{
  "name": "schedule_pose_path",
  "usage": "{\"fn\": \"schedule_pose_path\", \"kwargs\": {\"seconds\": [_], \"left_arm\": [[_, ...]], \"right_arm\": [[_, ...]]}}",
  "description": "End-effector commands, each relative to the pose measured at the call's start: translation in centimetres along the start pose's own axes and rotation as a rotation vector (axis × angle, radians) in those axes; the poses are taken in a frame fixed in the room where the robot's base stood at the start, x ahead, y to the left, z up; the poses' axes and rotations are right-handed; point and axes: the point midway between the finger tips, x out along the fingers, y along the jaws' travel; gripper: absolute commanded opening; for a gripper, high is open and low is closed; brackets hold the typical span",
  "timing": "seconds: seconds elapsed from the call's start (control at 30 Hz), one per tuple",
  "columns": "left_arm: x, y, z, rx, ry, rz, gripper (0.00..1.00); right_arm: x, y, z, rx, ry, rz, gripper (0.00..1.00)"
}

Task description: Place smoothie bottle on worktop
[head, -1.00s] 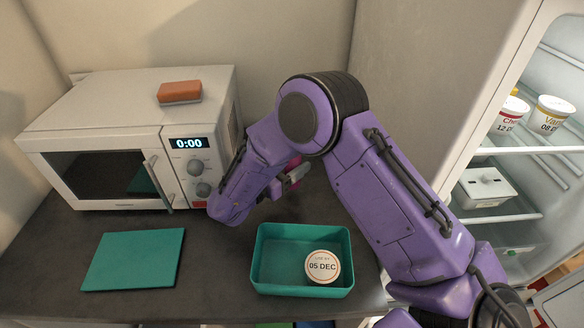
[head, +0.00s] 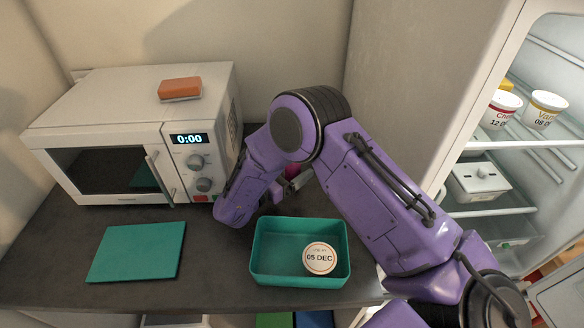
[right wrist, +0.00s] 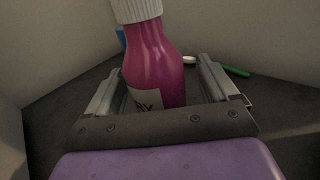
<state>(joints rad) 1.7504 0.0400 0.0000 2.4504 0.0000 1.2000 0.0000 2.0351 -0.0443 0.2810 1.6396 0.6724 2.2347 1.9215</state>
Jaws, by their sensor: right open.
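The smoothie bottle (right wrist: 155,60) is magenta with a white ribbed cap and a pale label, in the right wrist view. It appears upright at the back of the dark worktop (head: 215,265). My right gripper (right wrist: 160,82) is open, with one finger on either side of the bottle's lower part; I cannot tell whether they touch it. In the head view only a small magenta patch of the bottle (head: 292,172) shows behind my purple right arm, beside the gripper (head: 299,181). The bottle's base is hidden. My left gripper is not in view.
A teal open container (head: 262,277) with a dated lid label stands at the front. A teal board (head: 136,252) lies left of it. A white microwave (head: 105,120) with an orange sponge (head: 180,89) on top stands at the back left. An open fridge (head: 500,140) is at right.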

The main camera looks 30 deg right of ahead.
Motion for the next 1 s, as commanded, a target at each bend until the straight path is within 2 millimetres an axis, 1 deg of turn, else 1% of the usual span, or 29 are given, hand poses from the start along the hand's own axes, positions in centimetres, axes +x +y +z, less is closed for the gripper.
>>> {"fn": "schedule_pose_path", "kwargs": {"seconds": [0.1, 0.2, 0.3, 0.4, 0.5, 0.77, 0.87, 1.0], "left_arm": [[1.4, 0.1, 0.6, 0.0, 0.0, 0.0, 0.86], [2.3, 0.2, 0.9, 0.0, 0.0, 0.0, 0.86], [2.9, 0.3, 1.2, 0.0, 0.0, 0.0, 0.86], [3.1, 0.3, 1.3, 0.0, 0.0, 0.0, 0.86], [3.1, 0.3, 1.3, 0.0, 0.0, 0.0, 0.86], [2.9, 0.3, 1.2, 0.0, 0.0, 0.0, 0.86], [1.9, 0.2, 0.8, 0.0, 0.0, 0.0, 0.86], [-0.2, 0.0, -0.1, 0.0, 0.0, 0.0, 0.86]], "right_arm": [[-2.1, 0.1, -0.5, 0.002, 0.0, 0.006, 0.87], [-4.3, 0.1, -0.5, 0.004, -0.001, 0.006, 0.87], [-6.0, 0.1, -0.4, 0.003, -0.002, 0.005, 0.87], [-7.1, 0.1, -0.2, 0.002, -0.001, 0.003, 0.87], [-7.4, 0.0, -0.1, 0.0, -0.001, 0.002, 0.87], [-7.4, 0.0, 0.2, 0.0, 0.0, 0.001, 0.87], [-7.4, 0.0, 1.2, 0.0, 0.0, 0.001, 0.87], [-7.4, 0.0, 3.5, 0.0, 0.0, 0.001, 0.87]]}}
